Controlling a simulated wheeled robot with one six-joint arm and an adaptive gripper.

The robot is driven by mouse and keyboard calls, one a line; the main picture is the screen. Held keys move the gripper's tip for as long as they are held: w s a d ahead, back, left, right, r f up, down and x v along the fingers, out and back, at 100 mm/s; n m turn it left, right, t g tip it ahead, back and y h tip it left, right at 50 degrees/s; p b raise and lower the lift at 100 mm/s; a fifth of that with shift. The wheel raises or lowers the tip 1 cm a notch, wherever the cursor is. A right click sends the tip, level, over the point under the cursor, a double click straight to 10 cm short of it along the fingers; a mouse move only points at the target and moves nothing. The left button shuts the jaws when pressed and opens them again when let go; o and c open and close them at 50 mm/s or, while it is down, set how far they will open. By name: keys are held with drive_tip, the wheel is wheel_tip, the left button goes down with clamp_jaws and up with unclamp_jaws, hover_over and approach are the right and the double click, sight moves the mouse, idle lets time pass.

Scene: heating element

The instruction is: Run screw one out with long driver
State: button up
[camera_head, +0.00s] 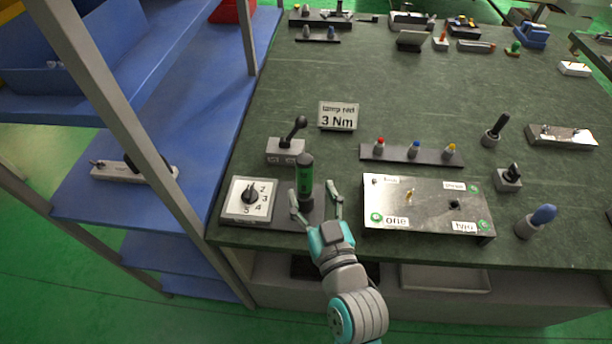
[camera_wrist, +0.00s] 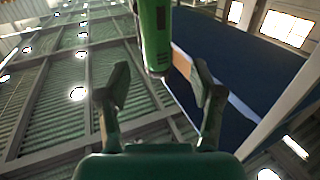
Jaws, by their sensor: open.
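A dark upright driver with a green band (camera_head: 304,176) stands on a dark base by the bench's front edge. It also shows in the wrist view (camera_wrist: 154,35), ahead of and between my fingers. My gripper (camera_head: 316,205) is open, one finger on each side of the driver's lower part in the head view; I cannot tell whether they touch it. A light metal plate (camera_head: 428,222) to the right carries labels "one" and "two". A brass-coloured screw (camera_head: 409,195) stands above "one", and a dark fitting (camera_head: 454,204) sits above "two".
A numbered dial box (camera_head: 262,193) stands close left of the driver. A lever block (camera_head: 286,150) and a "3 Nm" sign (camera_head: 338,117) stand behind. A rack with red, blue and yellow tops (camera_head: 411,154) lies behind the plate. Blue shelves (camera_head: 150,160) flank the bench's left.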

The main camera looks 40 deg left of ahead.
sight(307, 178)
drive_tip(key=shift+f+x, duration=0.2)
drive_tip(key=shift+x, duration=1.55)
drive_tip(key=shift+f+x, duration=0.15)
drive_tip(key=shift+x, duration=1.6)
drive_tip(key=shift+w+d, duration=0.15)
clamp_jaws()
